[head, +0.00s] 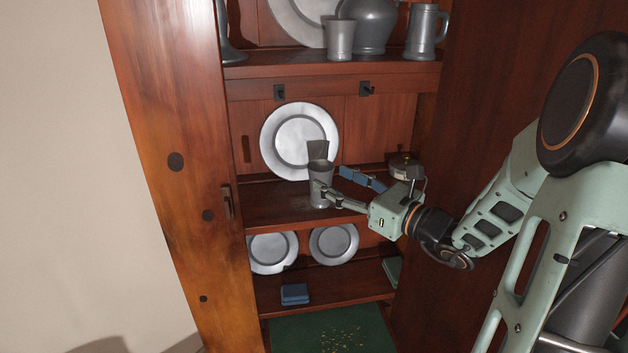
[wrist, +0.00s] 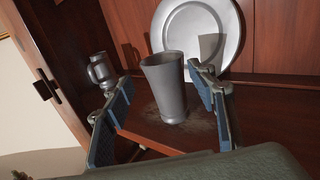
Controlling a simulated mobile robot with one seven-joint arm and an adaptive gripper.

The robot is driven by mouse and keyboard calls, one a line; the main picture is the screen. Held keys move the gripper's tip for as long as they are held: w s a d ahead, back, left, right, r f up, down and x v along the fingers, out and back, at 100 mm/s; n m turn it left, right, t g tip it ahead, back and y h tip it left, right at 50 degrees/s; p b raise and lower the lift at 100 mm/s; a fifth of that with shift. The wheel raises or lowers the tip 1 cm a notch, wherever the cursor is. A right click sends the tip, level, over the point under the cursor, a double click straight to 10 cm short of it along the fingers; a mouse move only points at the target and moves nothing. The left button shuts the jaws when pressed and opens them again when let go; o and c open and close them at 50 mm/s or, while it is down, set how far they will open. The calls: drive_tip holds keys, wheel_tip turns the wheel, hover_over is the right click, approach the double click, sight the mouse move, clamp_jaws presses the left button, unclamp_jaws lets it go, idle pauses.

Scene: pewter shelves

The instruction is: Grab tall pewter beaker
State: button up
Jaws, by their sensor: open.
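The tall pewter beaker (head: 320,184) stands upright on the middle shelf, in front of a large round plate. In the wrist view the beaker (wrist: 163,88) is a plain grey cup, wider at the rim, standing between and a little beyond my fingers. My gripper (head: 330,187) reaches in from the right, and its near finger overlaps the beaker's lower body in the head view. In the wrist view my gripper (wrist: 160,105) is open, with one blue-padded finger on each side of the beaker. I cannot tell whether either finger touches it.
A large pewter plate (head: 299,129) leans behind the beaker. A small mug (wrist: 101,70) stands at the left in the wrist view. The upper shelf holds a tankard (head: 424,34) and other pewter. Plates (head: 334,244) and a blue box (head: 294,294) are below. Cabinet walls (head: 166,150) flank the shelves.

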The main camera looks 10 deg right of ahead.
drive_tip(key=shift+w+a+r, duration=0.1)
drive_tip(key=shift+w+a, duration=0.05)
drive_tip(key=shift+w, duration=0.5)
drive_tip(key=x, duration=0.9)
drive_tip(key=shift+w+a+p, duration=0.2)
drive_tip(key=shift+w+p, duration=0.05)
drive_tip(key=shift+p, duration=0.1)
drive_tip(key=shift+r, duration=0.1)
clamp_jaws()
